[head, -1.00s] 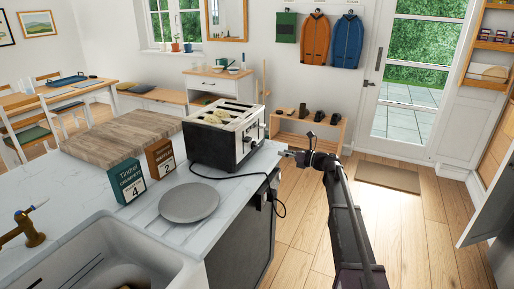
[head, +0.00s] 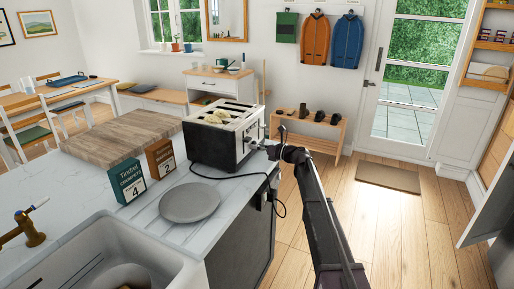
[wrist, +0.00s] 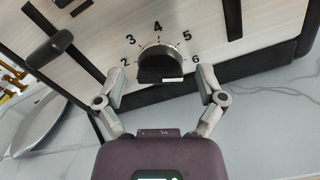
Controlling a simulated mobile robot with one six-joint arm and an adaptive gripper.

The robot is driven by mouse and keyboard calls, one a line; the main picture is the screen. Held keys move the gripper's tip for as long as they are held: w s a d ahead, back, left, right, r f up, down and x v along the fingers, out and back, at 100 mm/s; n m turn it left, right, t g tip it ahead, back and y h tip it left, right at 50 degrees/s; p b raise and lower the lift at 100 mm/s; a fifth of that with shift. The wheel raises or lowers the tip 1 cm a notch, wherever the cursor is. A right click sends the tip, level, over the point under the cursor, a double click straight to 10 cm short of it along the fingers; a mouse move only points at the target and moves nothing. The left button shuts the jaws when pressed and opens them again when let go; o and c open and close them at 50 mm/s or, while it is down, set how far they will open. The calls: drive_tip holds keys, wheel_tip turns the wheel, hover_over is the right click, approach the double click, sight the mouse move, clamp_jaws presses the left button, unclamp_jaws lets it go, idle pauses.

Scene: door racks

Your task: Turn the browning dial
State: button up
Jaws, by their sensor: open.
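The toaster (head: 222,140), black and cream with two bread-like pieces in its top slots, stands on the white counter. In the wrist view its black browning dial (wrist: 160,64) sits on a pale panel, with the numbers 2 to 6 in an arc around it. A small white mark shows on the dial's lower edge. My gripper (wrist: 158,77) is open, one finger on each side of the dial, with gaps that look clear on both sides. In the head view my gripper (head: 262,146) is at the toaster's right face, where the dial is hard to make out.
A black lever knob (wrist: 50,47) sticks out left of the dial. A grey plate (head: 190,202), two numbered boxes (head: 126,182) and a wooden board (head: 122,138) share the counter. A black cord (head: 225,177) runs in front of the toaster. The floor to the right is open.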

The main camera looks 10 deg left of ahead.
drive_tip(key=c, duration=1.2)
drive_tip(key=shift+o, duration=0.2)
drive_tip(key=shift+n, duration=0.3)
drive_tip(key=n, duration=0.3)
drive_tip(key=shift+w, duration=0.1)
drive_tip(key=n, duration=0.9)
drive_tip(key=shift+n, duration=0.3)
drive_tip(key=n, duration=0.4)
drive_tip(key=shift+r+n, duration=0.1)
drive_tip(key=shift+n, duration=0.2)
